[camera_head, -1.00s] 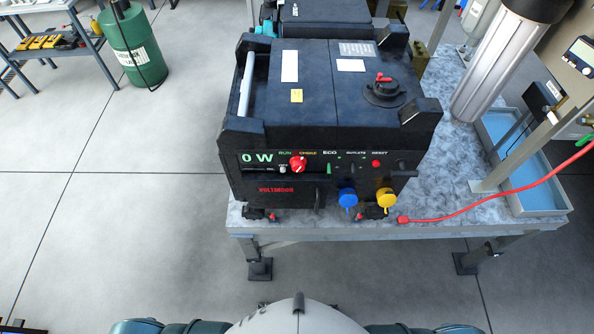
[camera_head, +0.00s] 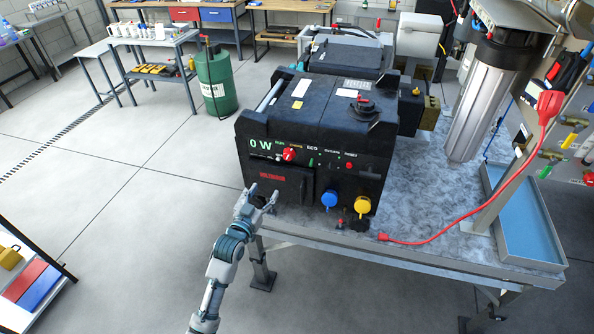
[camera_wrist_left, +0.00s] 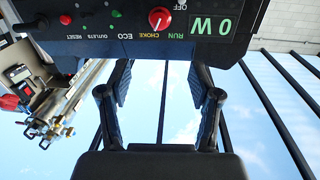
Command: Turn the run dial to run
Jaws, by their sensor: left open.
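The run dial is a red knob (camera_head: 289,154) on the front panel of a black generator (camera_head: 272,182), below the RUN and CHOKE labels. It also shows at the top of the left wrist view (camera_wrist_left: 159,19), where the panel appears upside down. Which label it points to is too small to tell for sure. The green display (camera_head: 260,142) reads 0 W. My left gripper (camera_head: 263,193) is in front of the panel's lower left, below the dial and apart from it. Its two fingers (camera_wrist_left: 160,88) are spread and empty. My right gripper is not in view.
The generator stands on a grey workbench (camera_head: 420,205). Blue (camera_head: 329,199) and yellow (camera_head: 362,206) outlet covers stick out at its lower front. A red cable (camera_head: 450,240) runs across the bench to the right.

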